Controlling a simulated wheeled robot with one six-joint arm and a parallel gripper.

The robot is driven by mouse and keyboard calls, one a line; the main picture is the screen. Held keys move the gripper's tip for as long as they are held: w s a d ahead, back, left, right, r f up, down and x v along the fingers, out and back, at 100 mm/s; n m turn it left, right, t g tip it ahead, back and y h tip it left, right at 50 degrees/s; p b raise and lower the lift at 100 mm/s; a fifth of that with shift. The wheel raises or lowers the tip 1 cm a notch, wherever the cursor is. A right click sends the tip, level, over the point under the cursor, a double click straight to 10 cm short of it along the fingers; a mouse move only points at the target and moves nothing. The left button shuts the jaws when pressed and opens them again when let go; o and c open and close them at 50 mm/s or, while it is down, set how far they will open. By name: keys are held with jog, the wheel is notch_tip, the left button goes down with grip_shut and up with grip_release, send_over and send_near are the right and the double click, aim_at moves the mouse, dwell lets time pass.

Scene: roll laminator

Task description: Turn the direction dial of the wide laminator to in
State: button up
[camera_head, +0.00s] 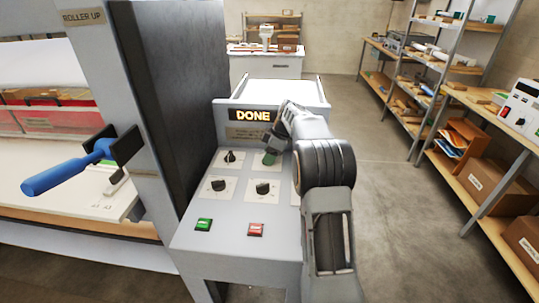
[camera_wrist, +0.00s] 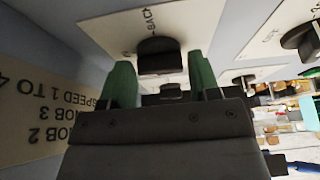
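The wide laminator's sloping grey control panel (camera_head: 240,215) carries several black dials on white plates and a lit display (camera_head: 253,115) reading "DONE". My gripper (camera_head: 270,157) reaches down over the upper row and hides the dial beneath it in the head view. In the wrist view, a black dial (camera_wrist: 159,57) stands on a white plate lettered "BACK"; the other lettering is partly cut off. The green fingertips of my gripper (camera_wrist: 160,82) are apart, one on each side of this dial, with a small gap at the right. Where its pointer stands is unclear.
Other dials, upper left (camera_head: 230,156), lower left (camera_head: 218,185) and lower middle (camera_head: 263,187), sit close by. A green button (camera_head: 203,224) and a red button (camera_head: 256,229) are at the front. A blue-handled lever (camera_head: 68,170) juts out left, by a grey post. Floor right is clear.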

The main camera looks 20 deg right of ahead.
jog(key=shift+o, duration=1.3)
jog(key=v, duration=1.3)
jog(key=shift+r+p, duration=0.35)
jog(key=shift+s, duration=0.1)
